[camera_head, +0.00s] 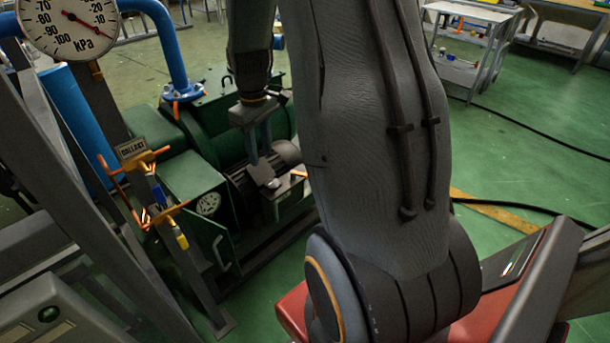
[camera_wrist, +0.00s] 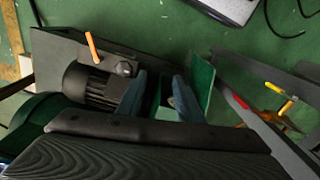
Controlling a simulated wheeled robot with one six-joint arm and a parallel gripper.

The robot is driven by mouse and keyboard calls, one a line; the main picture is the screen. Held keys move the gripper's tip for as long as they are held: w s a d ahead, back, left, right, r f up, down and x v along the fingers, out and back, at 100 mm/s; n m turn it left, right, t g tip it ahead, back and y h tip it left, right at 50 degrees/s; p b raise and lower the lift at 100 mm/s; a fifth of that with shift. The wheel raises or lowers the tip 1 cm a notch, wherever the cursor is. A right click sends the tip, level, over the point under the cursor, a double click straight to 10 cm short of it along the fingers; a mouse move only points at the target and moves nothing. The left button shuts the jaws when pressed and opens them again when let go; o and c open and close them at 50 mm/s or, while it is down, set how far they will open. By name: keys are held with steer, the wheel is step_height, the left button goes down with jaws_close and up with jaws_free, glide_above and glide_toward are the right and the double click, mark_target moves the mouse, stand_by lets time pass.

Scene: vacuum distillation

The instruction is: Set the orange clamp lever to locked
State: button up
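In the head view, a short orange piece (camera_head: 298,173) beside the motor looks like the same lever. My gripper (camera_wrist: 160,77) has its two blue-grey fingers apart with nothing held between them. The lever is to the left of both fingers in the wrist view. In the head view my gripper (camera_head: 263,172) reaches down over the green pump. I cannot read the lever's lock position.
A post with a COLLECT sign (camera_head: 132,148) and other orange and yellow handles (camera_head: 166,213) stands left of the pump. A pressure gauge (camera_head: 70,25) and blue pipe (camera_head: 170,45) are at upper left. A green panel (camera_wrist: 201,82) is close to my right finger.

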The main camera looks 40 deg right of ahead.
steer(key=w+d+f+n+b, duration=0.1)
steer(key=w+d+f, duration=0.1)
steer(key=d+f, duration=0.3)
steer(key=w+d+f+n+b, duration=0.1)
steer(key=w+d+f, duration=0.1)
steer(key=d+f, duration=0.4)
steer(key=w+d+f+n+b, duration=0.1)
steer(key=w+d+f+b, duration=0.1)
steer(key=d+f, duration=0.4)
steer(key=shift+d+f, duration=0.1)
steer(key=shift+d, duration=2.75)
steer(key=shift+w+f, duration=0.1)
steer(key=shift+f, duration=3.35)
jaws_close()
